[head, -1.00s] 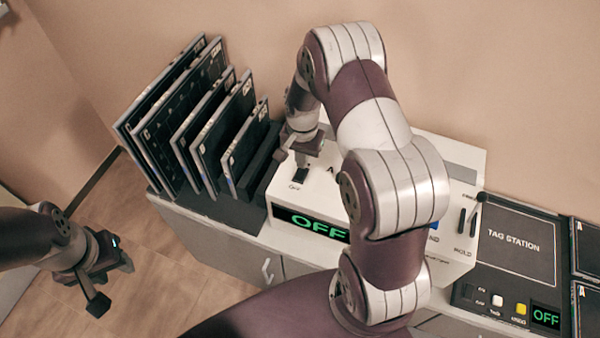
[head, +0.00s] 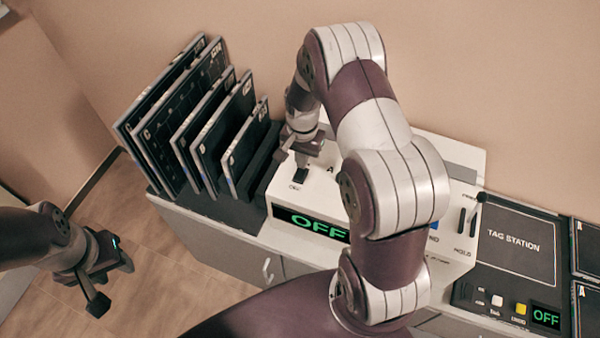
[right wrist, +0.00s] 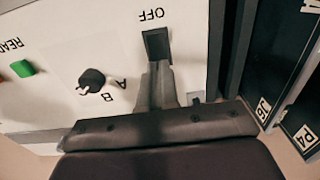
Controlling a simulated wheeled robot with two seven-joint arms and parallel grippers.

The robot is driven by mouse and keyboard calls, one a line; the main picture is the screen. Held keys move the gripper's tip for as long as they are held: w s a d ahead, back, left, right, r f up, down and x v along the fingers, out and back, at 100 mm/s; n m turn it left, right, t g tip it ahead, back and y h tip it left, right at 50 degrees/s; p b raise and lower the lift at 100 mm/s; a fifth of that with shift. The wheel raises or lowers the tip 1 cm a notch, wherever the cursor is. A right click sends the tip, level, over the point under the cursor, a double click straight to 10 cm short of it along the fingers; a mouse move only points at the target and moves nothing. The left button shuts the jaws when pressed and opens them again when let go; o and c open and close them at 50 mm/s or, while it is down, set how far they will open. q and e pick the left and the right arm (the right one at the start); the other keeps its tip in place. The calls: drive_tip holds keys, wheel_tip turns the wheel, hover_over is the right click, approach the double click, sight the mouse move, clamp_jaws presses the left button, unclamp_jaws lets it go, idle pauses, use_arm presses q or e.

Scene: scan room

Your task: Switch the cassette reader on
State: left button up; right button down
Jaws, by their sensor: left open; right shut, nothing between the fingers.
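The cassette reader (head: 345,190) is a white box on the counter. Its display (head: 310,223) shows OFF in green. In the right wrist view, a dark power switch (right wrist: 156,44) sits on its white top beside an OFF label. My right gripper (head: 301,160) is over the reader's left end. Its shut fingers (right wrist: 157,75) hold nothing and their tips are at the near edge of the switch; whether they touch it I cannot tell. My left gripper (head: 112,276) is open and empty over the floor at the lower left. My right arm hides the reader's middle.
Several dark cassettes (head: 190,120) stand in a rack left of the reader, close to my right gripper. A black knob (right wrist: 91,81) between A and B and a green button (right wrist: 22,68) are on the reader. A tag station (head: 515,245) reading OFF is at right.

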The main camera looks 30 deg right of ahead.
drive_tip(key=shift+f+b, duration=0.65)
drive_tip(key=shift+f, duration=0.35)
idle(0.6)
drive_tip(key=shift+s, duration=0.1)
wheel_tip(320, 180, up, 7)
drive_tip(key=p, duration=0.6)
drive_tip(key=shift+r, duration=0.1)
